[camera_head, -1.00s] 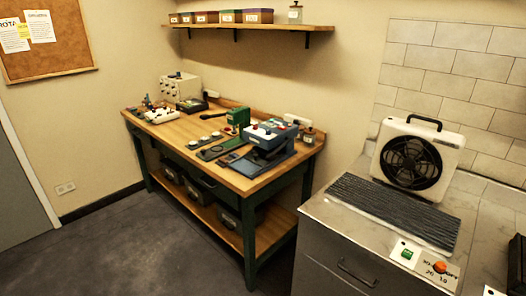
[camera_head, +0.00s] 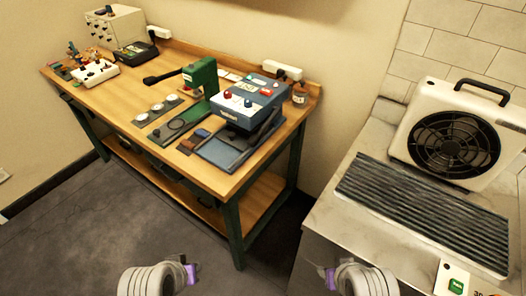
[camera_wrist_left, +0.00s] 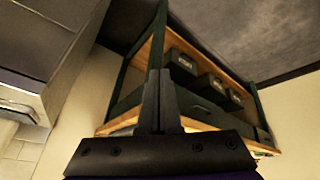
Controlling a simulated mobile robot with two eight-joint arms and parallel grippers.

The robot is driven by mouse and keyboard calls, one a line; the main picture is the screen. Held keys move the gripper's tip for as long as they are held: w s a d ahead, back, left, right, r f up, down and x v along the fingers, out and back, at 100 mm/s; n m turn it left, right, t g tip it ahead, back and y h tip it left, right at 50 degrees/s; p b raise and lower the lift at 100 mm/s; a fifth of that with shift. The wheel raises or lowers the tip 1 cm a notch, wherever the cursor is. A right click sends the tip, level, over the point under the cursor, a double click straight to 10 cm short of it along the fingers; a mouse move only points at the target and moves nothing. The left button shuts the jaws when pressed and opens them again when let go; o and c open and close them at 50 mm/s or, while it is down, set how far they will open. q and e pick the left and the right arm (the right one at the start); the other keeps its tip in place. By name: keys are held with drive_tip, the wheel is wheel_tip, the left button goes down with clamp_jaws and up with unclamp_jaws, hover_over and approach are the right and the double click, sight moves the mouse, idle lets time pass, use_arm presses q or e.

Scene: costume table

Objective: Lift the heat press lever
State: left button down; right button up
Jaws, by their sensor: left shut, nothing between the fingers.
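The heat press (camera_head: 252,92) is a blue-grey machine with red and blue knobs. It stands at the right end of the wooden table (camera_head: 127,92), with a dark flat base plate (camera_head: 222,152) in front. My left gripper (camera_wrist_left: 160,73) is shut and empty in the left wrist view, in front of the table's underside and lower shelf, apart from the press. In the head view only parts of my two arms show at the bottom edge, well short of the table. My right gripper is out of view.
A green press (camera_head: 202,76) with a black handle stands left of the heat press. A small jar (camera_head: 300,95) and a power strip (camera_head: 282,71) are behind it. A metal counter (camera_head: 335,207) with a fan unit (camera_head: 455,140) is at the right. Floor (camera_head: 90,230) before the table is clear.

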use_arm(q)
drive_tip(key=w+d+r+n+t+h+b, duration=0.15)
drive_tip(key=w+d+n+h+b, duration=0.5)
drive_tip(key=w+n, duration=0.7)
drive_tip(key=w+n+t+h, duration=0.1)
drive_tip(key=w+n+t, duration=0.1)
drive_tip(key=w+n, duration=0.2)
drive_tip(key=w+r+n+t+h+b, duration=0.1)
drive_tip(key=w+n+t, duration=0.1)
drive_tip(key=w+n, duration=0.3)
drive_tip(key=w+d+n+t+h, duration=0.1)
drive_tip(key=w+n+t, duration=0.1)
drive_tip(key=w+n, duration=0.2)
drive_tip(key=shift+w+r+n+t+b, duration=0.15)
drive_tip(key=shift+w+t, duration=0.05)
drive_tip(key=shift+w, duration=0.4)
drive_tip(key=shift+w+r+n+t+b, duration=0.1)
drive_tip(key=shift+w+r+t+b, duration=0.05)
drive_tip(key=shift+w, duration=0.4)
drive_tip(key=shift+w+d, duration=0.15)
drive_tip(key=shift+w, duration=0.15)
drive_tip(key=x, duration=0.9)
drive_tip(key=shift+w+d+r, duration=0.1)
